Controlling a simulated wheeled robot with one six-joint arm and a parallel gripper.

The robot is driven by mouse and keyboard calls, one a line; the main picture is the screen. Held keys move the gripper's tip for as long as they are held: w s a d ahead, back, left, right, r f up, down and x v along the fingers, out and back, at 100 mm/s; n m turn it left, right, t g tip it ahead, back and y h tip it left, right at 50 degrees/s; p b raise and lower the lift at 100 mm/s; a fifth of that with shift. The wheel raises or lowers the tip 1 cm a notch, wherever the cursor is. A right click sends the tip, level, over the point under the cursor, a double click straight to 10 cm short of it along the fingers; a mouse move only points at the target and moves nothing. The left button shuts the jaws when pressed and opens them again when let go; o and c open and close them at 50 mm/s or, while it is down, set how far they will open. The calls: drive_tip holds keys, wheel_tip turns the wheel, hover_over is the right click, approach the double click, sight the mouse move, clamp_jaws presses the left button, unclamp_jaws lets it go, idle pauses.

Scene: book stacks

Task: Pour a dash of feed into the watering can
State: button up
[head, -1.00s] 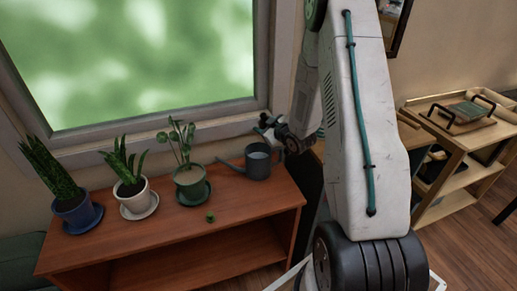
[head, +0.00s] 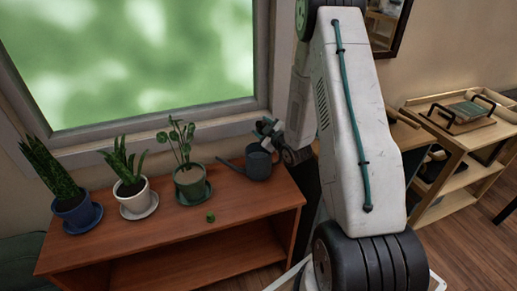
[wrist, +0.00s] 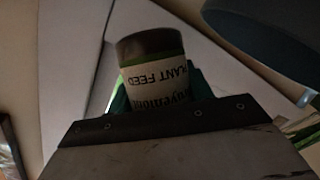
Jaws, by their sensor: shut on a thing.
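The dark grey watering can (head: 258,165) stands on the right end of the wooden shelf unit, its spout towards the left. My gripper (head: 268,130) is just above the can's opening and partly covers it. In the wrist view my gripper is shut on a plant feed bottle (wrist: 153,82), whose label reads upside down there. The bottle cannot be clearly made out in the head view, nor can any flow of feed. A dark curved surface at the wrist view's upper right looks like the watering can (wrist: 265,25). A small green cap (head: 210,217) lies on the shelf top.
Three potted plants stand left of the can, in a green pot (head: 189,185), a white pot (head: 134,200) and a blue pot (head: 74,210), each on a saucer. The window is behind. The front of the shelf top (head: 150,240) is clear. A wooden rack (head: 455,160) stands at the right.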

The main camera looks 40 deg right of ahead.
drive_tip(key=shift+f+n, duration=0.1)
drive_tip(key=shift+n, duration=0.2)
idle(0.6)
drive_tip(key=shift+w+d+r+n+t, duration=0.1)
drive_tip(key=shift+d+r+n+t, duration=0.15)
drive_tip(key=shift+r+n+t, duration=0.4)
drive_tip(key=shift+w+d+r+n+t, duration=0.1)
drive_tip(key=shift+d+r+n+t, duration=0.25)
drive_tip(key=shift+n, duration=0.5)
idle(3.5)
drive_tip(key=shift+f+n+t, duration=0.15)
drive_tip(key=shift+n+t, duration=0.15)
drive_tip(key=shift+n, duration=0.4)
idle(1.4)
